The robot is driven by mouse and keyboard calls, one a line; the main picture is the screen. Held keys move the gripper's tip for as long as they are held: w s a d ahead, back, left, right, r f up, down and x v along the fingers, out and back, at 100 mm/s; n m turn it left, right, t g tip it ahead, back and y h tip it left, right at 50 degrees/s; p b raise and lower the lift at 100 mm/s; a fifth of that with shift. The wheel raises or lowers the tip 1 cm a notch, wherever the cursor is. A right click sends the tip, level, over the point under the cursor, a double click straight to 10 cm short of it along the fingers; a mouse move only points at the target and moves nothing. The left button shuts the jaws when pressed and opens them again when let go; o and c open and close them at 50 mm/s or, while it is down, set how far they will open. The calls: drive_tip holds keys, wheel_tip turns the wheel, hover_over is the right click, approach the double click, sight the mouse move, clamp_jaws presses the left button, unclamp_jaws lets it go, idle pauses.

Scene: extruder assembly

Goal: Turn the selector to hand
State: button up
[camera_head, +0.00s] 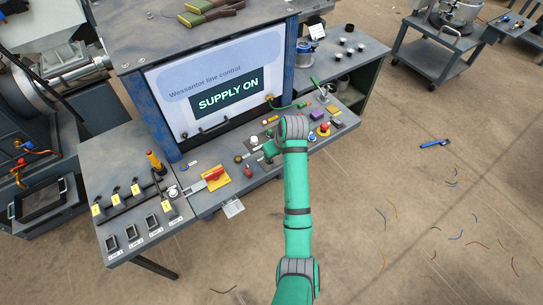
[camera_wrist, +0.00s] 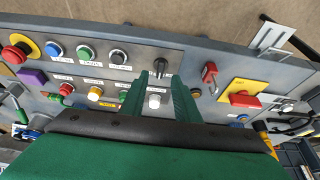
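In the wrist view, a black selector knob (camera_wrist: 161,67) with a small white label stands on the grey control panel, its handle roughly upright in the picture. The label text is too small to read. My gripper (camera_wrist: 157,84) has its two green fingers apart, with nothing held. The fingertips are near the knob, one toward each side of it, and the knob shows just beyond them. I cannot tell the remaining height. A white button (camera_wrist: 154,101) shows between the fingers. In the head view my arm hides the selector, and my gripper (camera_head: 270,152) is only partly seen over the panel.
A red emergency button (camera_wrist: 15,53) and a yellow-backed red switch (camera_wrist: 243,98) lie farther out. The screen (camera_head: 228,92) reads SUPPLY ON.

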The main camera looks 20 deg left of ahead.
drive_tip(key=v, duration=0.6)
drive_tip(key=shift+d, duration=0.1)
idle(0.3)
drive_tip(key=s+f+m+t, duration=0.1)
drive_tip(key=s+f, duration=0.1)
drive_tip(key=f, duration=0.1)
drive_tip(key=s+a+f+m+t+y, duration=0.1)
drive_tip(key=s+f, duration=0.2)
drive_tip(key=f, duration=0.1)
drive_tip(key=s+f+m+t, duration=0.1)
drive_tip(key=s+f+m, duration=0.1)
drive_tip(key=f, duration=0.2)
drive_tip(key=shift+s+a+y, duration=0.35)
drive_tip(key=shift+y, duration=0.05)
drive_tip(key=s+d+f+m+t+h, duration=0.1)
drive_tip(key=s+d+m+t, duration=0.25)
drive_tip(key=s, duration=0.55)
drive_tip(key=s+d+f+m+t+h, duration=0.1)
drive_tip(key=s+d+m+t+h, duration=0.1)
drive_tip(key=s+d, duration=0.5)
drive_tip(key=s+d+r+t+h, duration=0.1)
drive_tip(key=s+d+r+t, duration=0.1)
drive_tip(key=s+r, duration=0.5)
drive_tip(key=s+d+r+t+h, duration=0.1)
drive_tip(key=s+d+r+t, duration=0.1)
drive_tip(key=s+d+r, duration=0.3)
drive_tip(key=s+r+m, duration=0.1)
drive_tip(key=s+r, duration=0.2)
drive_tip(key=s, duration=0.4)
drive_tip(key=shift+d, duration=0.2)
